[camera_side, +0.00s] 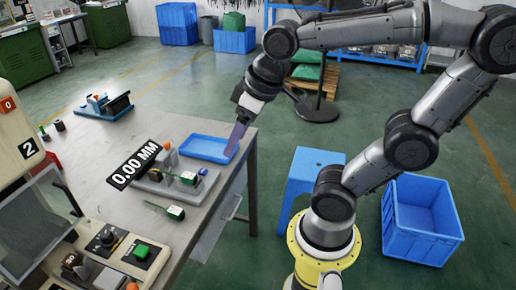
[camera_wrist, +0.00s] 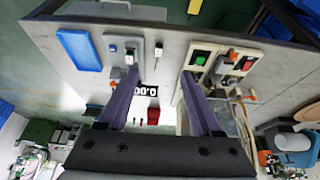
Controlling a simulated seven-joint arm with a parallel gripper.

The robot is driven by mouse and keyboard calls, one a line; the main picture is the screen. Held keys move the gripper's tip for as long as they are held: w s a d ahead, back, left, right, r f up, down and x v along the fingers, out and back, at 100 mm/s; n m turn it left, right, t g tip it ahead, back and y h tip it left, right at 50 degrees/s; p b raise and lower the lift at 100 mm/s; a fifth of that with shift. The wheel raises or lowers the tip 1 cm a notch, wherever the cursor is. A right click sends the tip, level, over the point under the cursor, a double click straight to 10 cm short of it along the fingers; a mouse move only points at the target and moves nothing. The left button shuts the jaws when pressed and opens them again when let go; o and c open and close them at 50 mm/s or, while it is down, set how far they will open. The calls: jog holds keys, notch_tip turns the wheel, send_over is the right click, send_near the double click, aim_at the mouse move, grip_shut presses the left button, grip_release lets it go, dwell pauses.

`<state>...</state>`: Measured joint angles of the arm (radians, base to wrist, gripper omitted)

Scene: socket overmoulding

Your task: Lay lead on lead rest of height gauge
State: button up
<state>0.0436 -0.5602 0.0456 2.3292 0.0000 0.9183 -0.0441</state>
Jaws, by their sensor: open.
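The gauge also shows in the wrist view (camera_wrist: 122,62), left of centre. A small green-and-black piece (camera_side: 188,178) sits on its base. Another green-and-black piece (camera_side: 172,211), perhaps the lead's end, lies on the table in front of it. I cannot make out the cable or lead rest clearly. My gripper (camera_side: 231,156) has long purple fingers, points down near the tray's right side, and is open and empty in the wrist view (camera_wrist: 160,74).
A blue tray (camera_side: 206,149) lies behind the gauge by the table's right edge. A control panel with a green button (camera_side: 141,251) and a machine with a clear guard stand front left. A blue-and-black fixture (camera_side: 103,106) stands at the back. A blue stool (camera_side: 306,172) and crate (camera_side: 421,218) are on the floor.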

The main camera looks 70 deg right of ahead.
jog(key=shift+t, duration=0.5)
jog(key=s, duration=0.1)
jog(key=s+f, duration=0.1)
jog(key=s, duration=0.1)
jog(key=s+a, duration=0.1)
jog(key=shift+s+f, duration=0.25)
jog(key=shift+s, duration=0.15)
